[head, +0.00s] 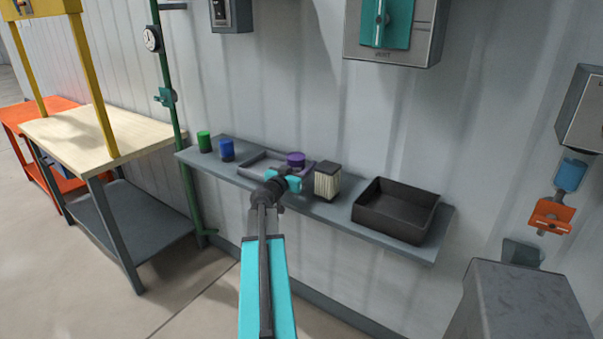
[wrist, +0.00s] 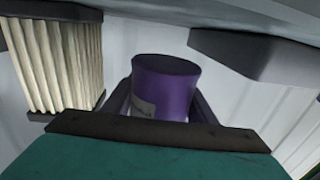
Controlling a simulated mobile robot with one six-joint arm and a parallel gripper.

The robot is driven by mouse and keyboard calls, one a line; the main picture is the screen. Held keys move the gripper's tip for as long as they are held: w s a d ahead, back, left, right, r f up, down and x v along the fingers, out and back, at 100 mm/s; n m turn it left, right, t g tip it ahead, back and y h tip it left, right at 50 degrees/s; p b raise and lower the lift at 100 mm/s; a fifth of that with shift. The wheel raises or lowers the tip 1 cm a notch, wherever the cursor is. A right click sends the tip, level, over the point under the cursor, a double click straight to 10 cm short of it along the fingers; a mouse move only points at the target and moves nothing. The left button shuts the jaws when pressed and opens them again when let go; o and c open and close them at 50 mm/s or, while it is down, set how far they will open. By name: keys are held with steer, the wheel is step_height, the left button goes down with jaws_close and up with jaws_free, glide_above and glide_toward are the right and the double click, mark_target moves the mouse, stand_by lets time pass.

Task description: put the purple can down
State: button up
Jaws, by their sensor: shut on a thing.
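The purple can (head: 296,158) is in my gripper (head: 287,178), over the right end of the shallow grey tray (head: 258,160) on the wall shelf. In the wrist view the can (wrist: 166,85) stands between the dark fingers of my gripper (wrist: 165,100), which are shut on it. The wrist picture looks upside down, with the shelf (wrist: 150,14) along its top. A strip of pale wall shows between the can's dark end and the shelf, so the can appears held clear of it. The can's far side is hidden.
A pleated filter block (head: 327,182) stands close to the right of the can; it also shows in the wrist view (wrist: 60,62). A black bin (head: 392,212) is farther right. A blue can (head: 227,150) and a green can (head: 204,142) stand left of the tray.

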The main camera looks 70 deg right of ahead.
steer(key=shift+f+p, duration=0.75)
steer(key=shift+f, duration=0.95)
steer(key=shift+f+b, duration=0.15)
steer(key=shift+b, duration=0.2)
steer(key=o, duration=1.3)
steer(key=shift+r+p, duration=0.2)
steer(key=shift+p, duration=0.15)
steer(key=shift+a+f+b, duration=0.15)
steer(key=shift+a+b, duration=0.15)
steer(key=shift+a, duration=0.3)
steer(key=shift+w+a+b, duration=0.3)
steer(key=shift+a+b, duration=0.25)
steer(key=shift+a, duration=1.25)
steer(key=shift+w+a+b, duration=0.25)
steer(key=shift+a+b, duration=0.35)
steer(key=shift+a, duration=1.2)
steer(key=shift+w+a+b, duration=0.3)
steer(key=shift+a+b, duration=0.25)
steer(key=shift+a, duration=1.25)
